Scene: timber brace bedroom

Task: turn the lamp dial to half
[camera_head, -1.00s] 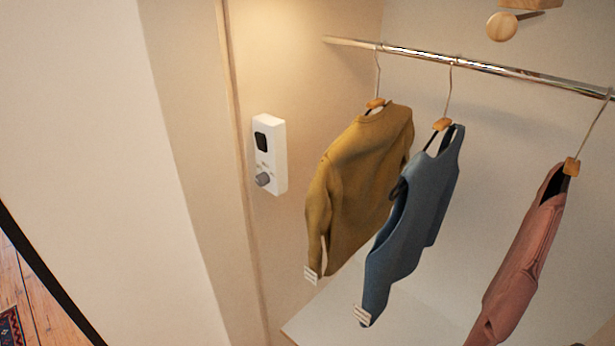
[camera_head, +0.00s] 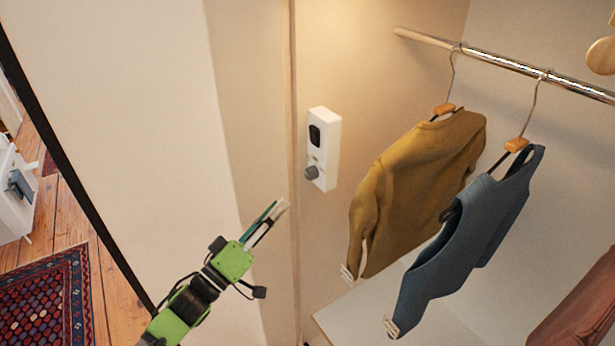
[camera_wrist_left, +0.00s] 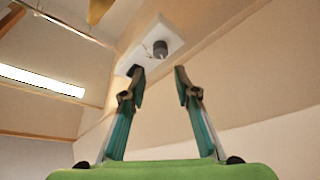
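The lamp control is a white wall box (camera_head: 323,150) with a dark window in its upper part and a grey round dial (camera_head: 311,173) low on its front. My left gripper (camera_head: 276,211), green and black, is below and left of the box in the head view, apart from it. In the left wrist view the gripper (camera_wrist_left: 157,85) has its two fingers spread with nothing between them. The dial (camera_wrist_left: 160,48) shows beyond the fingertips, in line with the gap, with the white box (camera_wrist_left: 175,38) around it. The dial's exact angle is too small to read. My right gripper is not in view.
A mustard sweater (camera_head: 420,180), a blue vest (camera_head: 470,235) and a pink garment (camera_head: 580,305) hang from a rail (camera_head: 500,64) to the right of the box. A wall edge stands left of it. A patterned rug (camera_head: 50,305) lies on the wooden floor at lower left.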

